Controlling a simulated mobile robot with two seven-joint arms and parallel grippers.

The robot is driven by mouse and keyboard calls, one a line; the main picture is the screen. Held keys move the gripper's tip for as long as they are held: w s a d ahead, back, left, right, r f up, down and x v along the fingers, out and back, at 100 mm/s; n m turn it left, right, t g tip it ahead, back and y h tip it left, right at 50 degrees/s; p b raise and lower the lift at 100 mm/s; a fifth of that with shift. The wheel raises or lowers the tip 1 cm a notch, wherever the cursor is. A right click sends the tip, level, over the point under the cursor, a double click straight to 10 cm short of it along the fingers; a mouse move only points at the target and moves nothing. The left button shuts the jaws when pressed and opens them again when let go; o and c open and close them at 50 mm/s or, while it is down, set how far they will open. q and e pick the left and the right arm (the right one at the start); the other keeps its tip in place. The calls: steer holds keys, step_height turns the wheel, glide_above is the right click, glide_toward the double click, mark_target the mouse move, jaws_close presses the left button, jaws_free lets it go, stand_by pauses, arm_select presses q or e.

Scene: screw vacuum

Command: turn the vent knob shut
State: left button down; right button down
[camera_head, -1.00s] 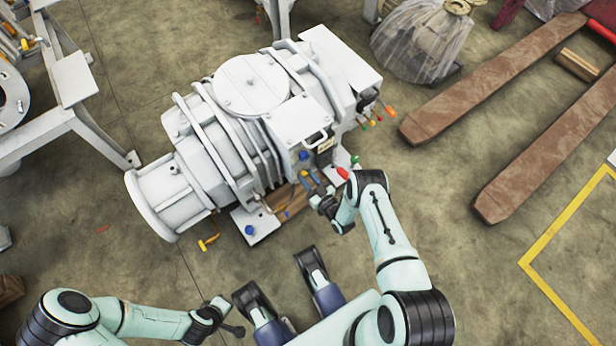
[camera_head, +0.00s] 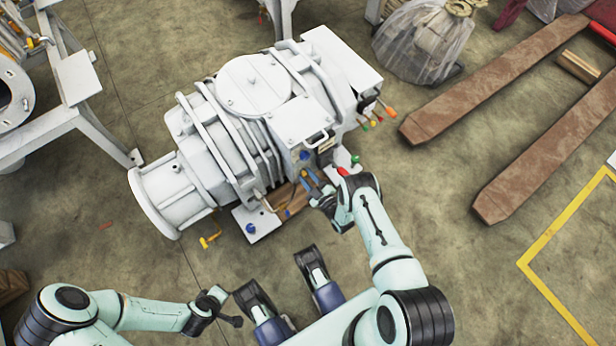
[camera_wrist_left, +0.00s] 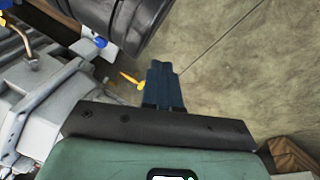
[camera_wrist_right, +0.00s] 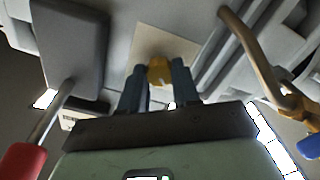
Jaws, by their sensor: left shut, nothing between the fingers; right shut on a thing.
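The large white screw vacuum pump (camera_head: 225,125) stands on the floor in the head view. In the right wrist view, a small yellow knob (camera_wrist_right: 160,71) sits before a pale square patch, between the two blue fingers of my right gripper (camera_wrist_right: 160,85). The right gripper is shut on this knob. In the head view, the right gripper (camera_head: 309,181) is low at the pump's front side, and I cannot make out the knob there. My left gripper (camera_head: 236,320) is shut and empty, away from the pump; its closed fingers show in the left wrist view (camera_wrist_left: 163,85).
A brown curved pipe (camera_wrist_right: 252,55) and a red-ended lever (camera_wrist_right: 22,160) flank the right gripper. A yellow-handled valve (camera_head: 209,240) sticks out at the pump's lower left. Brown forks (camera_head: 500,75) lie at the right. The floor (camera_head: 470,270) at the lower right is clear.

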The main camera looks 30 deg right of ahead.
mark_target(307, 176)
steer(key=shift+s+f, duration=0.15)
steer(key=c, duration=0.8)
jaws_free()
steer(key=shift+s, duration=0.3)
steer(key=s+p, duration=0.1)
steer(key=s, duration=0.2)
steer(key=shift+d, duration=0.2)
arm_select(q)
steer(key=shift+g, duration=0.3)
steer(key=r, duration=0.1)
steer(key=s+d+r+p, duration=0.2)
steer(key=r, duration=0.1)
steer(key=shift+d+r, duration=0.1)
steer(key=shift+d, duration=0.05)
arm_select(e)
steer(key=s, duration=0.9)
steer(key=shift+s+d, duration=0.35)
